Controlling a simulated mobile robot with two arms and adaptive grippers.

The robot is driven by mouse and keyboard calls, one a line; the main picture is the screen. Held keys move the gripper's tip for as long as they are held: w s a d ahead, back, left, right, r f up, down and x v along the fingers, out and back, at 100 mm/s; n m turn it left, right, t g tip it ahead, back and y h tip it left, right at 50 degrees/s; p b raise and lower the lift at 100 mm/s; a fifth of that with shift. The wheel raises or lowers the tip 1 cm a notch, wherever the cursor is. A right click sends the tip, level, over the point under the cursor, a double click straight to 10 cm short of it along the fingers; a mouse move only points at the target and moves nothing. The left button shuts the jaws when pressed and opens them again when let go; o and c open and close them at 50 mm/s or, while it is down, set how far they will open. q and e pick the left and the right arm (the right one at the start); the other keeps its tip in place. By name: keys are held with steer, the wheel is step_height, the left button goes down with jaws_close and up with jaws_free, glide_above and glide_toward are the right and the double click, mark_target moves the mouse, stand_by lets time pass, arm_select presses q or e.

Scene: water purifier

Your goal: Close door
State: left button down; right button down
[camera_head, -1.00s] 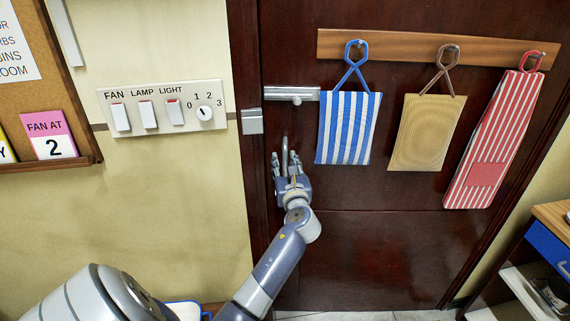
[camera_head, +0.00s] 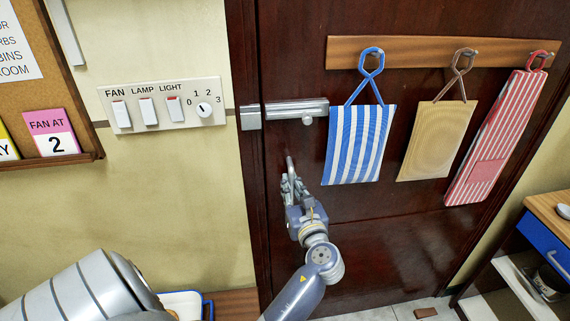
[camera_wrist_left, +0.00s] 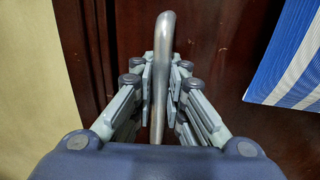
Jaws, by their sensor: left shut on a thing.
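The dark brown door (camera_head: 420,225) fills the right of the head view and looks about flush with its frame (camera_head: 245,180). A metal bolt (camera_head: 305,110) on the door lines up with its keeper (camera_head: 250,117) on the frame. My left gripper (camera_head: 290,185) is shut on the door's metal handle (camera_head: 290,165), below the bolt. In the left wrist view, the upright handle (camera_wrist_left: 162,70) runs between the fingers of my left gripper (camera_wrist_left: 162,75), and its top bends to the right. My right gripper is not in view.
A striped blue bag (camera_head: 358,145), a tan bag (camera_head: 437,142) and a striped red bag (camera_head: 495,145) hang from a wooden rail (camera_head: 400,52) on the door. A switch panel (camera_head: 163,104) is on the left wall. A blue-fronted cabinet (camera_head: 545,250) stands at right.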

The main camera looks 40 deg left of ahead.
arm_select(q)
steer(key=shift+v, duration=0.85)
steer(key=shift+d+f, duration=0.1)
steer(key=shift+f, duration=0.3)
steer(key=shift+d, duration=0.15)
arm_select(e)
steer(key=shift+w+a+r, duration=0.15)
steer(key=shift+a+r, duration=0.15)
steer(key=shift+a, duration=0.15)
arm_select(q)
steer(key=c, duration=1.7)
jaws_free()
steer(key=shift+s, duration=0.1)
steer(key=shift+o, duration=0.5)
steer(key=shift+s+d+r, duration=0.2)
steer(key=shift+d+r, duration=0.1)
steer(key=shift+r, duration=0.05)
step_height(320, 180, up, 10)
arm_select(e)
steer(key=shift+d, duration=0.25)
